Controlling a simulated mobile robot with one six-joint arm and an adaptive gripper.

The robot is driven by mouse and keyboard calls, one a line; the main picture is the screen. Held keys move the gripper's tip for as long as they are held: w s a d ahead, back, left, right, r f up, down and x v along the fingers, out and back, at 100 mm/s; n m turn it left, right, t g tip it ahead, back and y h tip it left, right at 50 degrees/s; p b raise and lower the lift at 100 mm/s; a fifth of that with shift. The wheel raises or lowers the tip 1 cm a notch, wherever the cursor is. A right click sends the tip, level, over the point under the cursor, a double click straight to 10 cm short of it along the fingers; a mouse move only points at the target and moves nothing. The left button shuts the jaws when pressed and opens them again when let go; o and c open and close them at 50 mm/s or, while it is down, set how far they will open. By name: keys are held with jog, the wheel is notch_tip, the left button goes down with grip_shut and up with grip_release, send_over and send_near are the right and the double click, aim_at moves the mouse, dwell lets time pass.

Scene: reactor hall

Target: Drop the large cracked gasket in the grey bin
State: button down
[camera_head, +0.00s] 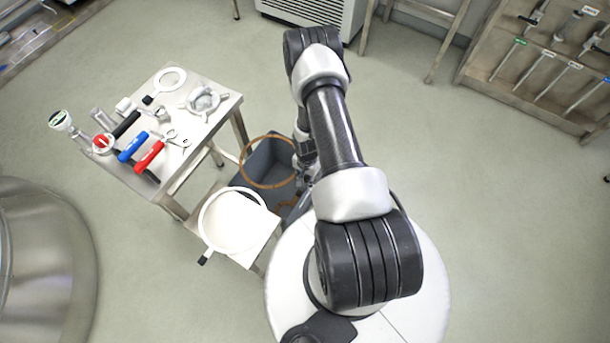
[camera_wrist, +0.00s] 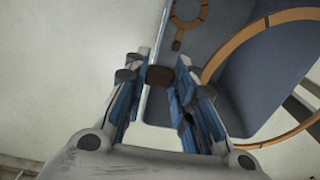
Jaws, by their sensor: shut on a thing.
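My gripper (camera_head: 306,155) hangs beside the grey bin (camera_head: 262,150). In the wrist view its blue-padded fingers (camera_wrist: 162,66) are shut on a brown tab (camera_wrist: 160,77). A large orange-brown ring, the large gasket (camera_head: 241,163), is held over the bin opening; its band also shows in the wrist view (camera_wrist: 218,62). The join between tab and ring is hidden behind a finger, and I cannot make out a crack. In the wrist view, a smaller brown ring with a tab (camera_wrist: 176,22) shows within the bin (camera_wrist: 228,22).
A white ring with a black tab (camera_head: 204,237) lies on a low stand (camera_head: 245,258) in front of the bin. A metal table (camera_head: 190,150) with tools and a white ring (camera_head: 158,80) stands to the left. A tool rack (camera_head: 545,60) stands far right. Floor at right is clear.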

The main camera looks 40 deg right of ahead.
notch_tip(320, 180, down, 4)
jog(key=shift+r+b, duration=0.15)
jog(key=shift+b, duration=0.85)
jog(key=c, duration=1.3)
grip_release()
jog(key=shift+r, duration=0.1)
notch_tip(320, 180, up, 6)
jog(key=p, duration=0.5)
